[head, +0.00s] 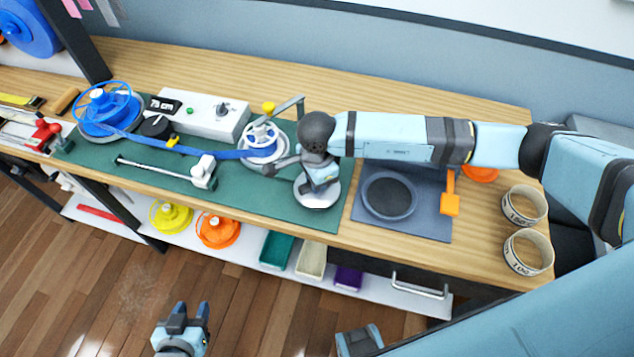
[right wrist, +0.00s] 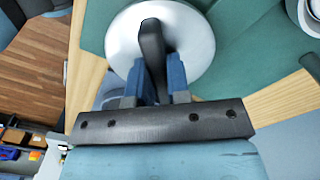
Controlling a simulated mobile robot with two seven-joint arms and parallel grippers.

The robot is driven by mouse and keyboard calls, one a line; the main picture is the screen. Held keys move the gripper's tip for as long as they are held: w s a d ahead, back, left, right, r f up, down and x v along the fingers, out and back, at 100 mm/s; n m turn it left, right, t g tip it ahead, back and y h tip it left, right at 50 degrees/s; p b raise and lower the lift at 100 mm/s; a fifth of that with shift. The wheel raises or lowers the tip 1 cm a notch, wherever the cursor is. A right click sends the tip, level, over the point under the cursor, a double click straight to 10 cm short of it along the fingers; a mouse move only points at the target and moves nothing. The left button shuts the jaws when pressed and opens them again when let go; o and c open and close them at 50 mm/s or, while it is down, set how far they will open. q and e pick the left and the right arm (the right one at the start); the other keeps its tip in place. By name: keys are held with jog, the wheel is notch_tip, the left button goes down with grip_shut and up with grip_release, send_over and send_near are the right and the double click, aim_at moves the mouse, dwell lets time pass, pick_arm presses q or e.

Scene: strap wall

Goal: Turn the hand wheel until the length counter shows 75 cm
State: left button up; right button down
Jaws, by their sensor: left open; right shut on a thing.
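The hand wheel is a silver disc (head: 317,201) with a dark upright handle (right wrist: 152,42), standing at the right end of the green mat. My right gripper (right wrist: 153,85) is shut on that handle, its blue fingers on either side. In the head view my right arm comes over the bench from the right and hides part of the wheel. A black plate (head: 163,104) at the left end of the white box reads what looks like 75 cm; I cannot tell whether it is the live counter. My left gripper (head: 187,314) is open and empty, low in front of the bench.
A blue strap (head: 190,152) runs from the blue reel (head: 106,108) to the white reel (head: 262,144). The white box (head: 208,118) stands behind it. A dark round pad (head: 389,193) and two strap rolls (head: 528,252) lie to the right. A shelf with reels and bins is below.

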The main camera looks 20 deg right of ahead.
dwell(0.3)
jog(key=c, duration=1.1)
grip_release()
jog(key=shift+r, duration=0.1)
jog(key=shift+r+b, duration=0.95)
jog(key=shift+r, duration=5.9)
